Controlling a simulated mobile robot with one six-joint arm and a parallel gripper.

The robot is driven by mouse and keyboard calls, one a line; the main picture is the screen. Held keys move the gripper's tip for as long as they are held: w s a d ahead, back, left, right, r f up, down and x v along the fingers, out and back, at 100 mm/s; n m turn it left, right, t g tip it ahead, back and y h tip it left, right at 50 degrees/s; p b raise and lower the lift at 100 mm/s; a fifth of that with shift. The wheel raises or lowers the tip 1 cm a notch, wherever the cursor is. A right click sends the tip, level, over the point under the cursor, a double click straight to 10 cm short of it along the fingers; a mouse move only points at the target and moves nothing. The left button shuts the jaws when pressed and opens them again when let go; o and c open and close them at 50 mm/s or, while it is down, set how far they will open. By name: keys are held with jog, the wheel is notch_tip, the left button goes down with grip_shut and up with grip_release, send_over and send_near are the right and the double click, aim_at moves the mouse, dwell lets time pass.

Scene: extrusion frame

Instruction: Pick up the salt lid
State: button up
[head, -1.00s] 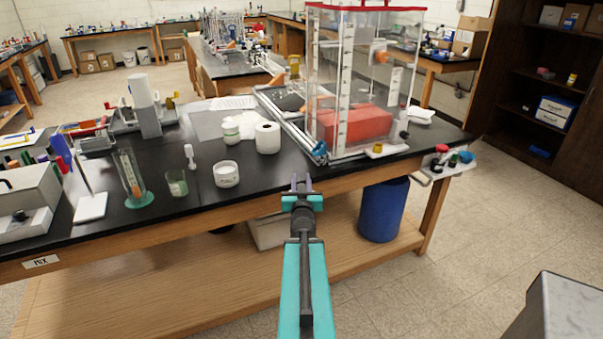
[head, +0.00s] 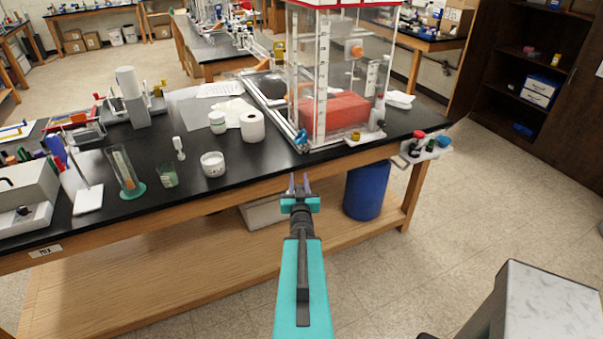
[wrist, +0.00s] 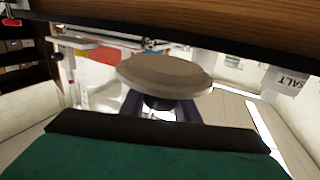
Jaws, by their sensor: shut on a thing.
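My gripper (head: 299,180) is in front of the bench's front edge in the head view, with its purple fingers pointing away from me. In the wrist view, my gripper (wrist: 162,108) is shut on a round, flat, beige-grey disc, the salt lid (wrist: 165,73). The lid hides the fingertips. An open white tub (head: 212,164) with white contents stands on the bench, left of my gripper. A label reading SALT (wrist: 285,80) shows upside down at the right of the wrist view.
The black bench top (head: 240,175) has a wooden front edge close to my gripper. A clear tank (head: 340,80) with red contents stands on it at the right. A blue bin (head: 366,190) is under the bench. Open floor (head: 460,215) lies to the right.

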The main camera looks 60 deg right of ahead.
jog(key=shift+s+a+p, duration=0.4)
jog(key=shift+s+p, duration=0.2)
jog(key=shift+s, duration=0.25)
jog(key=shift+s, duration=0.1)
jog(key=shift+r, duration=0.1)
jog(key=w+a+r+n+t+y+b, duration=0.1)
jog(key=w+a+r+n+t+y, duration=0.25)
jog(key=w, duration=0.45)
jog(key=w+a+r+n+t+y+b, duration=0.2)
jog(key=w+a, duration=0.3)
jog(key=w, duration=0.2)
jog(key=w+a+r+n+t+y+b, duration=0.1)
jog(key=w+a+n+y, duration=0.3)
jog(key=a, duration=0.3)
jog(key=w+a+r+n+t+y+b, duration=0.1)
jog(key=w+a+r+t+y, duration=0.1)
jog(key=w+a+y, duration=0.4)
jog(key=a+f+n+g+y+b, duration=0.1)
jog(key=a+n+y, duration=0.3)
jog(key=a, duration=0.7)
jog(key=w+a+f+n+g+y+b, duration=0.1)
jog(key=a+f+n+g+y+b, duration=0.1)
jog(key=a, duration=0.9)
jog(key=a+f+n+g+y+b, duration=0.1)
jog(key=a+f+n+g+y, duration=0.2)
jog(key=a+n+g+y, duration=0.2)
jog(key=a+n+y, duration=0.1)
jog(key=a+y, duration=0.2)
jog(key=a, duration=0.3)
jog(key=shift+w, duration=0.4)
